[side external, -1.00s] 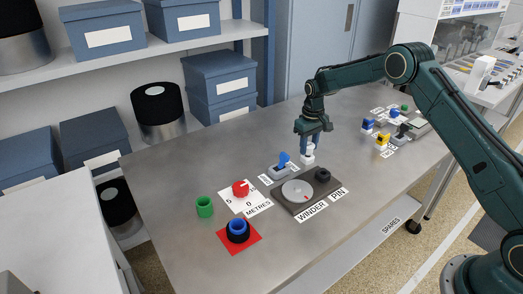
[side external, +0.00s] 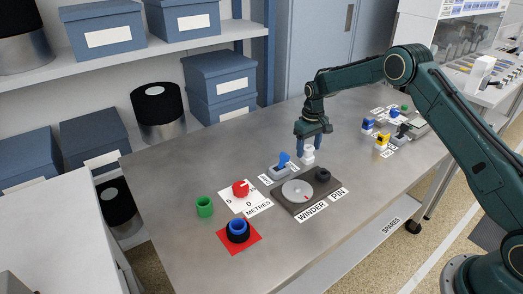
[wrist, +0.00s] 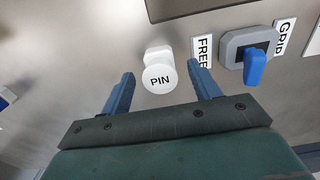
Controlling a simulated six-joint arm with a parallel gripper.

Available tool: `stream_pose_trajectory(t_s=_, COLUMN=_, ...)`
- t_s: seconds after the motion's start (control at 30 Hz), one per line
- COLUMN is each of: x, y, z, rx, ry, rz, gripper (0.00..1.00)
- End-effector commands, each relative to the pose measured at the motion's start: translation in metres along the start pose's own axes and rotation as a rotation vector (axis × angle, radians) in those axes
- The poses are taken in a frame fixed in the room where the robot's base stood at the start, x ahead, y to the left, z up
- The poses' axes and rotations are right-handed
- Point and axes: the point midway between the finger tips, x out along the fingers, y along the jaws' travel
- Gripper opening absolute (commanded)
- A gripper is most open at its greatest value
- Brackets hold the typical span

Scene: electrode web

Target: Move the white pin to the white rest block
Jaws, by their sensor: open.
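The white pin (side external: 308,151) stands upright on the bench behind the winder plate. In the wrist view the white pin (wrist: 159,77) shows a round cap marked PIN. My gripper (side external: 313,146) is open and points down at the pin. In the wrist view the fingers of my gripper (wrist: 161,76) lie to the left and right of the pin with gaps on both sides. I cannot make out a separate white rest block; whether the white shape at the pin's foot is one, I cannot tell.
The winder plate (side external: 292,208) with its grey disc and black knob is just in front. A blue lever switch (side external: 283,162) stands close by, also visible in the wrist view (wrist: 255,62). A red dial (side external: 240,188), green cup (side external: 204,207) and blue-black ring (side external: 238,231) are at left.

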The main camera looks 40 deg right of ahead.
Motion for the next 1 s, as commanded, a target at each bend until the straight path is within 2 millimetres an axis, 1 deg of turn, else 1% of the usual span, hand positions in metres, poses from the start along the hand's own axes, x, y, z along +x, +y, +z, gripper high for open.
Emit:
stream_pose_trajectory(t_s=0.17, x=-0.011, y=0.000, z=-0.001, rx=0.000, ry=0.001, rz=0.000, gripper=0.62)
stream_pose_trajectory(t_s=0.27, x=-0.023, y=0.000, z=-0.001, rx=0.000, ry=0.004, rz=0.001, gripper=0.62)
stream_pose_trajectory(t_s=0.37, x=-0.037, y=0.000, z=-0.001, rx=0.000, ry=0.004, rz=0.001, gripper=0.62)
stream_pose_trajectory(t_s=0.7, x=-0.096, y=0.000, z=-0.001, rx=0.000, ry=0.004, rz=0.001, gripper=0.62)
stream_pose_trajectory(t_s=0.9, x=-0.122, y=0.000, z=-0.001, rx=0.000, ry=0.003, rz=0.001, gripper=0.62)
stream_pose_trajectory(t_s=1.0, x=-0.130, y=0.000, z=0.000, rx=0.000, ry=0.001, rz=0.000, gripper=0.62)
